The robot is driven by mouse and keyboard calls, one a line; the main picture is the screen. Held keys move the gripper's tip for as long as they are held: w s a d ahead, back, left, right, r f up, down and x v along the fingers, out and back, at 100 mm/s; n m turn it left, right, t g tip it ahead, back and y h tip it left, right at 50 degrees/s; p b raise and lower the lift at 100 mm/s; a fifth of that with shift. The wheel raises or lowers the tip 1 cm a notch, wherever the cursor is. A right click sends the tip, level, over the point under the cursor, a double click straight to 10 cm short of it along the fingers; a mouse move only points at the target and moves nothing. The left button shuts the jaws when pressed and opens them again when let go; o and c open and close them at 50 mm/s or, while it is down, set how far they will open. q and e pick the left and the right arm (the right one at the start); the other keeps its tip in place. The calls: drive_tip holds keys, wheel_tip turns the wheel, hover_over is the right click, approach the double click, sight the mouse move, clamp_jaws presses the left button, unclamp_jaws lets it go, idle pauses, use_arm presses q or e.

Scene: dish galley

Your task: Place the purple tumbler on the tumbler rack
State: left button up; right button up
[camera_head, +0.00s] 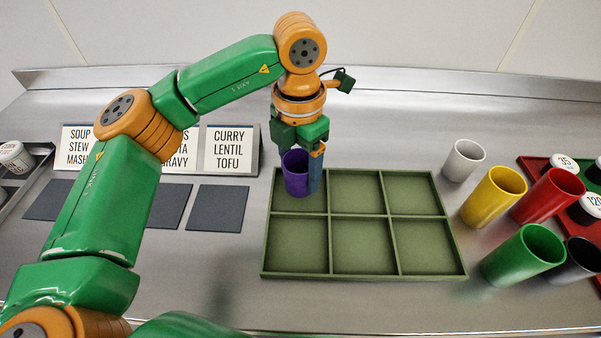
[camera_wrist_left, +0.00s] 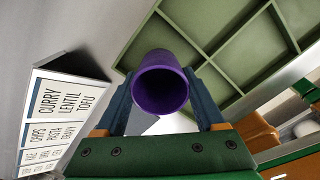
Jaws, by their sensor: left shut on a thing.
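The purple tumbler (camera_head: 296,174) is upright in my left gripper (camera_head: 316,165), over the back-left compartment of the green tumbler rack (camera_head: 330,277). In the left wrist view the purple tumbler (camera_wrist_left: 160,84) sits between the two blue fingers of the left gripper (camera_wrist_left: 163,98), with its open mouth toward the camera. The rack (camera_wrist_left: 215,22) shows behind it there. I cannot tell whether the tumbler's base touches the rack floor. The other compartments of the rack are empty. My right gripper is not in view.
White (camera_head: 463,160), yellow (camera_head: 493,196), red (camera_head: 548,196), green (camera_head: 523,255) and dark grey (camera_head: 579,262) tumblers stand right of the rack. A red tray (camera_head: 537,163) with labelled lids is beyond them. A menu sign (camera_head: 232,150) and dark mats (camera_head: 217,208) are left.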

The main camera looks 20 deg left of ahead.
use_arm(q)
wheel_tip(320, 180, down, 2)
drive_tip(key=shift+f, duration=0.1)
drive_tip(key=shift+w, duration=0.1)
drive_tip(key=o, duration=1.3)
drive_tip(key=shift+f, duration=0.1)
drive_tip(key=shift+r, duration=0.45)
wheel_tip(320, 180, up, 6)
drive_tip(key=shift+f, duration=0.1)
wheel_tip(320, 180, up, 6)
drive_tip(key=shift+f+p, duration=0.15)
drive_tip(key=shift+p, duration=0.75)
